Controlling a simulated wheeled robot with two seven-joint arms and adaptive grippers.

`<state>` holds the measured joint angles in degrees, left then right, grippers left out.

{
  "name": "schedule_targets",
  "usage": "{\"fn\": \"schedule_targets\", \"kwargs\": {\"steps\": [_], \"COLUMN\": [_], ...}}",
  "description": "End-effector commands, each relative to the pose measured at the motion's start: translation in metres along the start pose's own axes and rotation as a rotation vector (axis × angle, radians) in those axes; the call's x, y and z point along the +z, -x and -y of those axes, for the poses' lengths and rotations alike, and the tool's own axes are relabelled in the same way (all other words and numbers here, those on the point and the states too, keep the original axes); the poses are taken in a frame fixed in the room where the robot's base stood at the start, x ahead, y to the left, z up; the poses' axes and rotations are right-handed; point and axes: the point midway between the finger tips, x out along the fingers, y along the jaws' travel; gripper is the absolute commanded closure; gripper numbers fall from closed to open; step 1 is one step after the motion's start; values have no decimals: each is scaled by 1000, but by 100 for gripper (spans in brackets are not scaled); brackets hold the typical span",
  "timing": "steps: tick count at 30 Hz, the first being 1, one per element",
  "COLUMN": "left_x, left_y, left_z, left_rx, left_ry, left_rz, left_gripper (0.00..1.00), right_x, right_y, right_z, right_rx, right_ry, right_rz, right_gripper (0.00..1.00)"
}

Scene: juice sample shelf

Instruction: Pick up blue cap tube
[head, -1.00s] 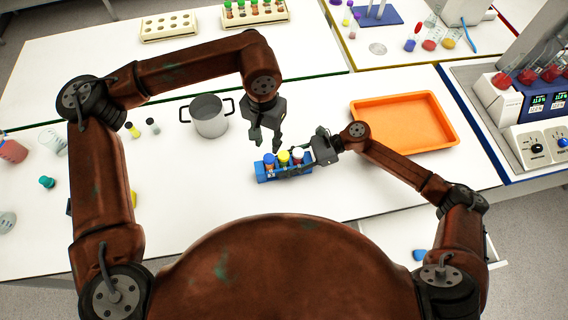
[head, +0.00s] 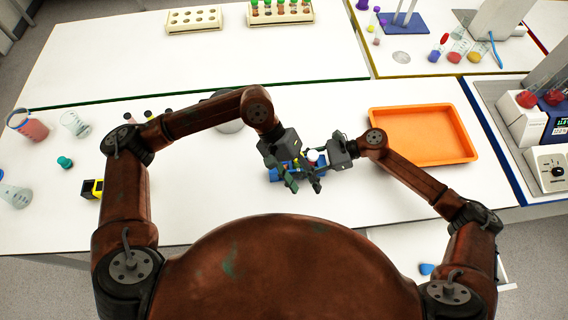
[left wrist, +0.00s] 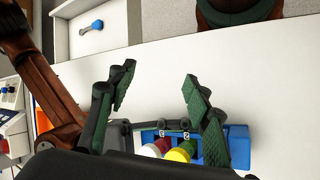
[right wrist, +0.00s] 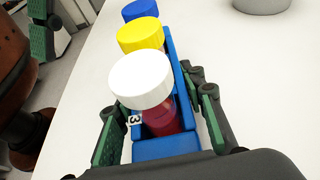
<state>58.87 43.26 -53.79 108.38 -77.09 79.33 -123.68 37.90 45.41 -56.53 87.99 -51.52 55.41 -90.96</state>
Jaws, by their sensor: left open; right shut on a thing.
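A blue rack (head: 283,167) holds tubes in a row. The right wrist view shows the blue cap (right wrist: 140,10) at the far end, a yellow cap (right wrist: 140,36) in the middle and a white cap (right wrist: 142,79) nearest. My right gripper (right wrist: 162,130) is shut on the white-cap end of the rack. My left gripper (head: 304,186) is open and empty above the rack's near side, hiding much of it in the head view. In the left wrist view its spread fingers (left wrist: 163,98) stand before the rack (left wrist: 238,148); the right finger partly covers the blue-cap end.
An orange tray (head: 422,158) lies right of the rack. A pot (head: 228,126) stands behind my left arm. Beakers and a teal stopper (head: 65,162) are at the left. The white table in front of the rack is clear.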

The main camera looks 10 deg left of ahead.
Motion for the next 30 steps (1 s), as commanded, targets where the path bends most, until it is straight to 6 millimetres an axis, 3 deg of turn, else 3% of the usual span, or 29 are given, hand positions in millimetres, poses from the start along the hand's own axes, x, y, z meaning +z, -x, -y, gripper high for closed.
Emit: {"fn": "schedule_targets", "kwargs": {"steps": [7,17,23,30], "left_x": [24,32,28,22], "left_y": [-20,-8,10,31], "left_z": [-21,-28,-10,34], "left_rx": [334,749,981,1241], "left_ry": [194,513,735,1021], "left_rz": [75,126,132,111], "left_gripper": [54,54,54,54], "right_x": [0,0,0,0], "right_y": [0,0,0,0], "right_z": [0,0,0,0], "right_rx": [0,0,0,0], "right_ry": [0,0,0,0], "right_rz": [0,0,-1,0], "right_gripper": [92,92,92,92]}}
